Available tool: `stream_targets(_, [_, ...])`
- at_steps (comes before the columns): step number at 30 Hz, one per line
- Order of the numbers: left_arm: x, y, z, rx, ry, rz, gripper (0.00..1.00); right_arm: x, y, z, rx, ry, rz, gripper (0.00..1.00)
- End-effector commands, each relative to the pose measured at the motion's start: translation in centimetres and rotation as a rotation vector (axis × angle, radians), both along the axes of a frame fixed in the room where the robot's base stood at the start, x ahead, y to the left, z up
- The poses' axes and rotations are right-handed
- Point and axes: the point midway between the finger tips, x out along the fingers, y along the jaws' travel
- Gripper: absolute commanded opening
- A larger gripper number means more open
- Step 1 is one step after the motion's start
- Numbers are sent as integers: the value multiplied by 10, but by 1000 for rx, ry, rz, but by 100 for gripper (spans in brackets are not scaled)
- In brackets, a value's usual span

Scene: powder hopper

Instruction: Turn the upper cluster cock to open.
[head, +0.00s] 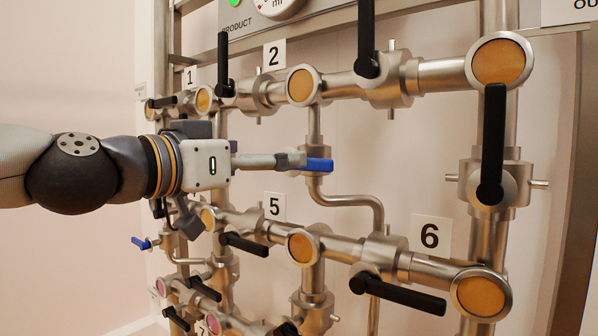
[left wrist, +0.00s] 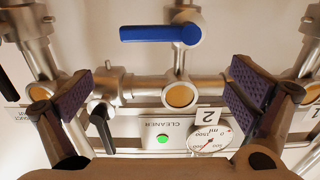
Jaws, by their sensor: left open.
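The upper of two blue-handled cocks (head: 319,164) sits on a vertical pipe below the number 2 label. Its blue lever lies level, across the pipe. In the left wrist view, which shows the panel upside down, the blue lever (left wrist: 150,34) extends left from its round hub. My left gripper (head: 290,160) is open and empty, with its tip close to the lever in the head view. In the left wrist view the two purple-padded fingers of the gripper (left wrist: 160,95) are wide apart, and the lever lies beyond them, higher in the picture. Contact is not visible. My right gripper is not in view.
Black levers (head: 493,145) and steel pipes crowd the panel. Another blue lever (head: 141,243) is at lower left. A black lever (head: 243,244) is below my gripper. In the left wrist view, a black lever (left wrist: 103,128) is near the left finger. Free wall shows at far left.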

Motion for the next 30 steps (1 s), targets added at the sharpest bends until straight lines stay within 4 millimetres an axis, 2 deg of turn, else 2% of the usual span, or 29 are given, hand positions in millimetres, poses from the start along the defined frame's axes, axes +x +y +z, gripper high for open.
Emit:
stream_targets(1, [14,-8,-13,3,16,0,100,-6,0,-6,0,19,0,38])
stream_targets(6, [49,-34,-9,2,12,1,100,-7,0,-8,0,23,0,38])
stream_targets(10, [68,-48,-7,0,11,1,100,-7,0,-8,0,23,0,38])
stream_targets(15, [79,-57,-6,-1,9,1,100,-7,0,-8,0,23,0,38])
stream_targets(22, [80,-58,-6,0,10,1,100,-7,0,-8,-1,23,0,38])
stream_targets(23, [80,-58,-6,0,10,1,95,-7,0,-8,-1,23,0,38])
stream_targets(30, [80,-58,-6,0,10,1,41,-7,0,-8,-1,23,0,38])
